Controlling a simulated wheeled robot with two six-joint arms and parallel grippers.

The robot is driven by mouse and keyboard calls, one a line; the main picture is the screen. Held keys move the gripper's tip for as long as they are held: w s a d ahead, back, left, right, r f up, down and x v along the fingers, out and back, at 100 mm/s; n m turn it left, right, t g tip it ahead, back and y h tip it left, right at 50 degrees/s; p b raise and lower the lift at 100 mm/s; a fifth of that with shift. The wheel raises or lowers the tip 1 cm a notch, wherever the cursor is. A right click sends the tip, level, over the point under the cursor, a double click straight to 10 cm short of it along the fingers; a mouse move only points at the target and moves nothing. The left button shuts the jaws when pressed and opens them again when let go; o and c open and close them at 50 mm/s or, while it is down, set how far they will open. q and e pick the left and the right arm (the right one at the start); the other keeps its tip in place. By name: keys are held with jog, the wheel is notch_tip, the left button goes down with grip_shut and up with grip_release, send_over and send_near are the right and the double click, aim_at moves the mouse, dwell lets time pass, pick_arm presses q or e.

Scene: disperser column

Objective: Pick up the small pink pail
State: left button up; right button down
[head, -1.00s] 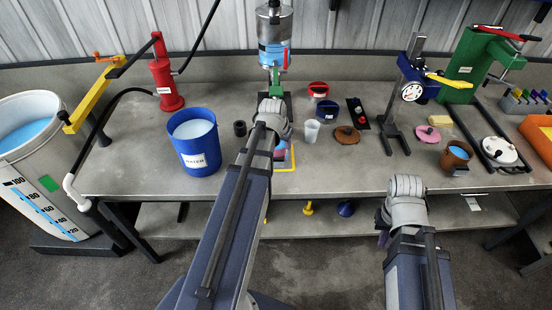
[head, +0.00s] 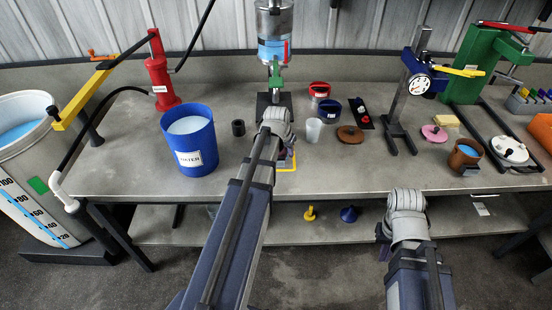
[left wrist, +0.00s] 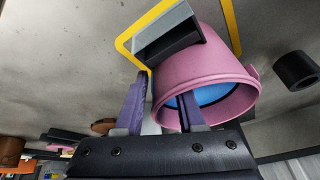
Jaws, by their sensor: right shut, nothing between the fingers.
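The small pink pail (left wrist: 205,50) fills the middle of the left wrist view, its open mouth toward me and blue inside. It is by a yellow outline (left wrist: 230,20) on the bench. My left gripper (left wrist: 163,90) is open at its rim: one purple finger is outside the wall, the other in front of or inside the mouth. I see no grip on the pail. In the head view my left gripper (head: 281,150) largely hides the pail. My right gripper (head: 405,205) is near the bench's front edge, fingers mostly hidden, away from the pail.
A dark block with a pale top (left wrist: 165,35) is against the pail. On the bench (head: 340,175) stand a blue water bucket (head: 188,140), a black ring (head: 238,128), a white cup (head: 313,130) and a brown lid (head: 350,134). The disperser column (head: 272,35) rises behind.

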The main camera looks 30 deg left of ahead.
pick_arm(q)
grip_shut()
dwell(1.4)
